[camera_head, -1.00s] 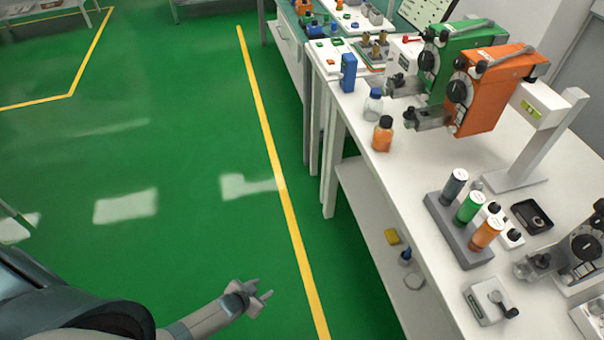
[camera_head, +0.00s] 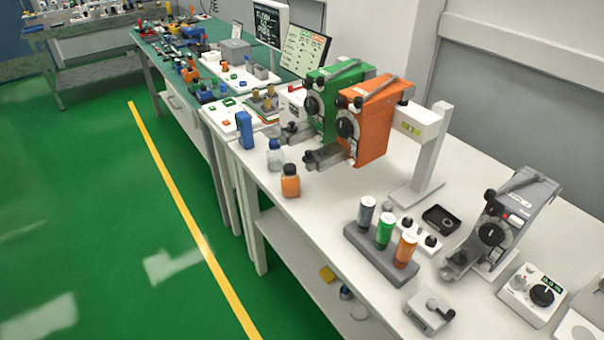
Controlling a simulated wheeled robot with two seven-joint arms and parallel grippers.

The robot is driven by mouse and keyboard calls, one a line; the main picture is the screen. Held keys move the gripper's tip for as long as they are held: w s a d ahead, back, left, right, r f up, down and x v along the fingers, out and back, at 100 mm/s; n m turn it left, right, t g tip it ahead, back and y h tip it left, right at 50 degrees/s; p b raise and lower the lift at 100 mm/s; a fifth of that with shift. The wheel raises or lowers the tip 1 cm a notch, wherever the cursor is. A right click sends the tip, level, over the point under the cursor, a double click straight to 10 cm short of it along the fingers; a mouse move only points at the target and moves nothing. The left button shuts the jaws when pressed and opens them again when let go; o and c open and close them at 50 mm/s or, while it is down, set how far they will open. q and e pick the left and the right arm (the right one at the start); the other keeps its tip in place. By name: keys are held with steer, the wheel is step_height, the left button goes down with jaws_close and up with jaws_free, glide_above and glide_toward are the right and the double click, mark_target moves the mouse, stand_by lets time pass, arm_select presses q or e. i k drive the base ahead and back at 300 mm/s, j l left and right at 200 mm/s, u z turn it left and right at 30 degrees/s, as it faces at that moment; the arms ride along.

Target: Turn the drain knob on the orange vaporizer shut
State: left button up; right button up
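The orange vaporizer (camera_head: 371,122) is mounted on a white stand (camera_head: 425,152) on the white bench, beside a green vaporizer (camera_head: 328,92). Its front carries a large black dial (camera_head: 347,128). A grey block with a dark end (camera_head: 324,157) sticks out low on its front, toward the left. I cannot make out which small part is the drain knob or how it is turned. Neither of my grippers is in view.
An orange-filled bottle (camera_head: 290,182) and a clear bottle (camera_head: 274,156) stand left of the vaporizer near the bench edge. A grey rack (camera_head: 372,255) with three capped cylinders and a grey vaporizer (camera_head: 500,222) are nearer. Green floor (camera_head: 105,210) lies open at left.

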mark_target(311, 167)
steer(key=z, duration=1)
steer(key=j+z, duration=1)
steer(key=k+j+z, duration=0.2)
steer(key=z, duration=0.3)
steer(key=k+j+z, duration=0.15)
steer(key=k+j, duration=0.25)
steer(key=j, duration=0.3)
steer(key=k+j+z, duration=0.15)
steer(key=k+j, duration=0.35)
steer(key=j, duration=0.2)
steer(key=k+j+z, duration=0.15)
steer(key=k+j, duration=0.3)
steer(key=j, duration=0.15)
